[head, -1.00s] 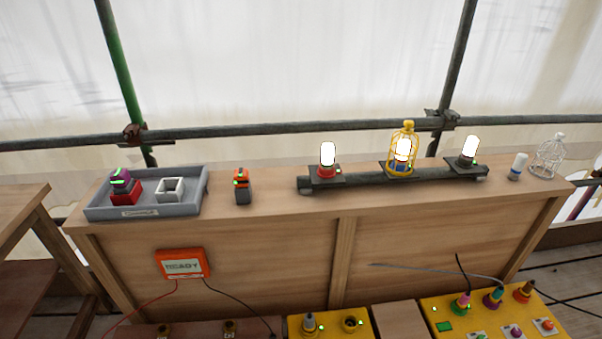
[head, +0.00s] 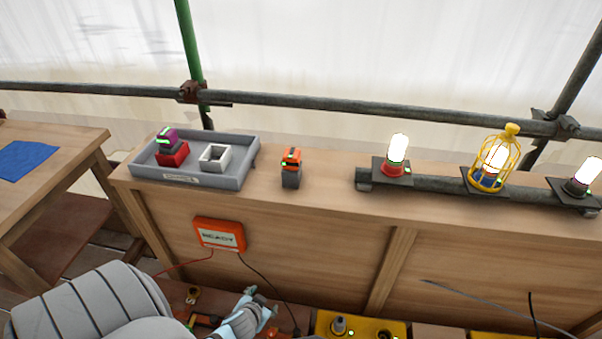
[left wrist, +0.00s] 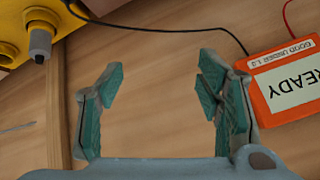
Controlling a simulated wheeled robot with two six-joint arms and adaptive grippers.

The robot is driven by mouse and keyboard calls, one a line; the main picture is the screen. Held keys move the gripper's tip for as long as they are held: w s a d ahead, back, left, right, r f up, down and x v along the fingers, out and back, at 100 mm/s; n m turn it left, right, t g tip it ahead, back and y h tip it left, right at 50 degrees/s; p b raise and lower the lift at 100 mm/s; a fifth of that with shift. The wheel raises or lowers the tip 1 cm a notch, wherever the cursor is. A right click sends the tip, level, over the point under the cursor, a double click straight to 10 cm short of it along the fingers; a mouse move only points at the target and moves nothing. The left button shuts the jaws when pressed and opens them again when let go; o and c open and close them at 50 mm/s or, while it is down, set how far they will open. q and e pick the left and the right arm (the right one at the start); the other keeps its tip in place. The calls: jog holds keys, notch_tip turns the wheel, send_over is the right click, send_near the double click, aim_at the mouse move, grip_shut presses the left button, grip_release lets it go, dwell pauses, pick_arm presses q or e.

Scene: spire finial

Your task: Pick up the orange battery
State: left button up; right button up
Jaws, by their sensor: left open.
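The orange battery (head: 291,160), with a dark grey lower part and a small green light, stands upright on the wooden bench top, just right of the grey tray (head: 243,176) in the head view. My left gripper (head: 262,300) is in front of the bench, low and below the bench top, well apart from the battery. In the left wrist view my left gripper (left wrist: 160,95) is open and empty, with the bench's front panel behind its teal pads. The battery does not show in the left wrist view. My right gripper is not in view.
The tray holds a purple battery (head: 168,136) in a red socket and an empty white socket (head: 215,156). An orange READY box (head: 219,234) with cables hangs on the bench front. A rail with lamps (head: 440,180) stands to the right. Bench top between battery and rail is clear.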

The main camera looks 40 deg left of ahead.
pick_arm(q)
jog(key=w+a+r+n+t+y+b, duration=0.1)
jog(key=w+a+r+t+y, duration=0.15)
jog(key=w+r, duration=0.7)
jog(key=n+t+y+b, duration=0.2)
jog(key=n+t+y, duration=0.15)
jog(key=t, duration=0.35)
send_near(289, 160)
jog(key=shift+g+h, duration=0.25)
jog(key=shift+h, duration=0.25)
jog(key=x, duration=1.1)
jog(key=shift+w+a+r, duration=0.25)
jog(key=shift+w+r, duration=0.05)
jog(key=shift+r, duration=0.1)
jog(key=shift+w+a+f, duration=0.1)
jog(key=shift+w+a, duration=0.1)
jog(key=shift+w, duration=0.15)
jog(key=shift+s, duration=0.1)
grip_shut()
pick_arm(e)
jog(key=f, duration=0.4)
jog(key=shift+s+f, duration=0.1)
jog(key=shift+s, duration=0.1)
